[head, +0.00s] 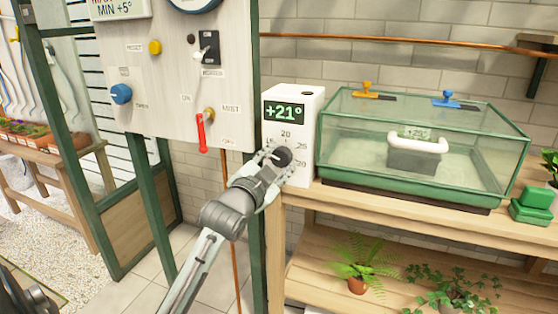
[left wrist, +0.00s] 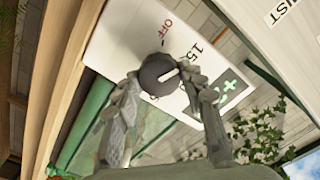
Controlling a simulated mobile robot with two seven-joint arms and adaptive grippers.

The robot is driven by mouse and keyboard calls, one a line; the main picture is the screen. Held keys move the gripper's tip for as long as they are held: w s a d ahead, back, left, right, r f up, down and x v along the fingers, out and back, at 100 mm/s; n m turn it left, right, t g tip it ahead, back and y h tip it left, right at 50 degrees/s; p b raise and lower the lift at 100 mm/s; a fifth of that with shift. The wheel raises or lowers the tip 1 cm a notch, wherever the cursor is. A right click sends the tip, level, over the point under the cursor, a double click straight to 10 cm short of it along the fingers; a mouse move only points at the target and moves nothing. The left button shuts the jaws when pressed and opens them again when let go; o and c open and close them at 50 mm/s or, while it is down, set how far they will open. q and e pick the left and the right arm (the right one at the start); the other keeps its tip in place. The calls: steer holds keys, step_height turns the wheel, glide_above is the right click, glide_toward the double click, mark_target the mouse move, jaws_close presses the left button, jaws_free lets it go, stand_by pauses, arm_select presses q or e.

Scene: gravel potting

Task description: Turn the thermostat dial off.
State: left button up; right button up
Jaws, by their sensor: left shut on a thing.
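The thermostat (head: 307,103) is a white box on the wooden bench, with a green display reading about +21° and a printed number scale. Its dark round dial (head: 283,157) sits low on the front face. My left gripper (head: 275,157) is shut on the dial, partly covering it and the scale in the head view. In the left wrist view the dial (left wrist: 158,76) is between the two fingers, with a white pointer line. The word OFF and the number 15 are printed near the dial there. My right gripper is not in view.
A glass propagator (head: 420,140) with a green frame stands right of the thermostat. Left is a panel (head: 165,85) with a blue knob (head: 121,93), a red-handled valve (head: 201,132) and a switch. Potted ferns (head: 357,284) stand on the lower shelf.

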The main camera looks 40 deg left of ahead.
arm_select(q)
steer(key=n, duration=0.5)
steer(key=shift+a+n, duration=0.1)
steer(key=shift+n, duration=2.4)
steer(key=o, duration=1.2)
steer(key=v, duration=0.7)
steer(key=shift+s+f, duration=0.1)
steer(key=shift+s, duration=0.2)
